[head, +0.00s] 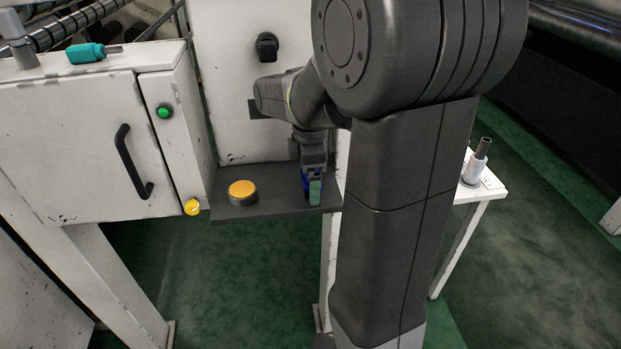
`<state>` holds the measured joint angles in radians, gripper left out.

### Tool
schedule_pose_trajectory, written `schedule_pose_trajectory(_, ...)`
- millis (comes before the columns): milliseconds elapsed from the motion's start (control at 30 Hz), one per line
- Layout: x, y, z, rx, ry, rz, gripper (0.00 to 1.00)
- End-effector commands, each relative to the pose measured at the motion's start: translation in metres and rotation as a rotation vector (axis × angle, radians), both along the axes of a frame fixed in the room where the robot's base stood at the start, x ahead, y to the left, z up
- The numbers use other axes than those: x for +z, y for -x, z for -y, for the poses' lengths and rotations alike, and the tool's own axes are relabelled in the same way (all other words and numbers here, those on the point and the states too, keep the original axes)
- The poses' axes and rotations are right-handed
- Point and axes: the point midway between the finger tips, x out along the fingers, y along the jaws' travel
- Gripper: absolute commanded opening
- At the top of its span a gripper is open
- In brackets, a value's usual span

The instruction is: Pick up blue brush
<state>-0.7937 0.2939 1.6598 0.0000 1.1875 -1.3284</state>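My gripper (312,178) points down over the right end of a dark grey shelf (270,207). A small blue thing (305,184), possibly the blue brush, shows at the left side of the fingers. A teal-green piece (315,192) shows at the fingertips; I cannot tell whether it is a finger or a separate thing. My arm and gripper hide most of this spot. Whether the fingers are open or closed on the blue thing cannot be made out.
An orange round button (243,191) sits on the shelf left of my gripper. A white cabinet (75,150) with a black handle (131,161) stands left, a teal-handled tool (90,53) on top. A white side table (484,189) bears a grey cylinder (477,165) at right.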

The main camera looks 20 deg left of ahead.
Motion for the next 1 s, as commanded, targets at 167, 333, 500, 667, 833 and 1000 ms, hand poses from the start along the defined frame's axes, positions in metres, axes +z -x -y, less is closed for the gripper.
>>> schedule_pose_trajectory(167, 0.0, 0.0, 0.0, 0.0, 0.0, 0.0, 0.61)
schedule_pose_trajectory(333, 0.0, 0.0, 0.0, 0.0, 0.0, 0.0, 0.4)
schedule_pose_trajectory(500, 0.001, 0.0, 0.0, 0.0, 0.0, 0.0, 0.4)
schedule_pose_trajectory(667, 0.017, -0.001, -0.001, 0.0, -0.003, 0.003, 0.4)
schedule_pose_trajectory(833, 0.051, -0.001, -0.001, 0.0, -0.004, 0.005, 0.4)
schedule_pose_trajectory(1000, 0.082, -0.001, -0.001, 0.0, -0.003, 0.003, 0.4)
